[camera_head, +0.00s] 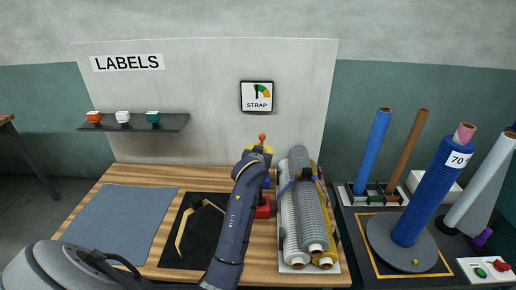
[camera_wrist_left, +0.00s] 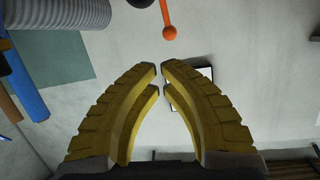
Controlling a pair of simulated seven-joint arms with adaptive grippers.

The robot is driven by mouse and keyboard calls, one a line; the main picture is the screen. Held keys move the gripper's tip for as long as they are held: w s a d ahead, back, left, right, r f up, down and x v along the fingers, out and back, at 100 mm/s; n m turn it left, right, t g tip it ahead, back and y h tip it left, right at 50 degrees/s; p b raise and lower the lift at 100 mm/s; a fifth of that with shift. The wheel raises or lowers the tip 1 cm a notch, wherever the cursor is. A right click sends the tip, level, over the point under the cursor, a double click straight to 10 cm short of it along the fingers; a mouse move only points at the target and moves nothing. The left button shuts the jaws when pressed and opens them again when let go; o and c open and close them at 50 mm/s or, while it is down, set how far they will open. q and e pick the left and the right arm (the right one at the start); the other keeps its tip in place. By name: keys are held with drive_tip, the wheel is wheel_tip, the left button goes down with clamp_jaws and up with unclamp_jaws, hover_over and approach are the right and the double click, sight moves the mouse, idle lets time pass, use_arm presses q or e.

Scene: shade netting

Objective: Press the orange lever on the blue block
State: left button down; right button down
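The orange lever (camera_head: 262,138) stands up with a round knob, just above my left gripper (camera_head: 258,151) in the head view. The left wrist view also shows the orange lever (camera_wrist_left: 168,28), beyond and apart from the fingertips. The blue block (camera_head: 267,182) is mostly hidden behind my left arm; only a sliver shows. My left gripper (camera_wrist_left: 159,66) has its yellow fingers brought together at the tips, with a slim gap and nothing between them. My right gripper is out of view.
Grey netting rolls (camera_head: 304,215) lie close to the right of my left arm. A red part (camera_head: 262,209) shows beside the arm. A black mat (camera_head: 180,247) with a yellow bent piece (camera_head: 184,235) and a grey-blue mat (camera_head: 118,222) lie left. Upright rolls stand at right.

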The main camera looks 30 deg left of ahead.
use_arm(q)
drive_tip(key=shift+v, duration=1.45)
drive_tip(key=shift+r, duration=0.1)
drive_tip(key=s+d+f+m+g, duration=0.1)
drive_tip(key=s+d+f+m, duration=0.15)
drive_tip(key=s+f, duration=0.5)
drive_tip(key=s+d+f+m+g, duration=0.1)
drive_tip(key=s+f+m+g, duration=0.15)
drive_tip(key=s+f, duration=0.5)
drive_tip(key=s+d+f+m+g, duration=0.1)
drive_tip(key=s+d+f+m, duration=0.15)
drive_tip(key=s, duration=0.55)
drive_tip(key=s+d+f+m+g, duration=0.1)
drive_tip(key=s+f, duration=0.2)
drive_tip(key=s, duration=0.4)
drive_tip(key=s+d+f+m+g, duration=0.1)
drive_tip(key=s+f+m, duration=0.1)
drive_tip(key=s, duration=0.6)
drive_tip(key=s+d+f+g+h, duration=0.1)
drive_tip(key=s+d+f+h, duration=0.15)
drive_tip(key=f, duration=1.45)
drive_tip(key=s+d+f+g+h, duration=0.2)
drive_tip(key=d+f, duration=0.2)
drive_tip(key=f, duration=1.2)
drive_tip(key=s+f+n+g+h, duration=0.1)
drive_tip(key=s+f+n+g, duration=0.1)
drive_tip(key=s+f, duration=1.6)
drive_tip(key=shift+s+a+f+n, duration=0.2)
drive_tip(key=shift+s+n, duration=0.55)
drive_tip(key=shift+s, duration=0.35)
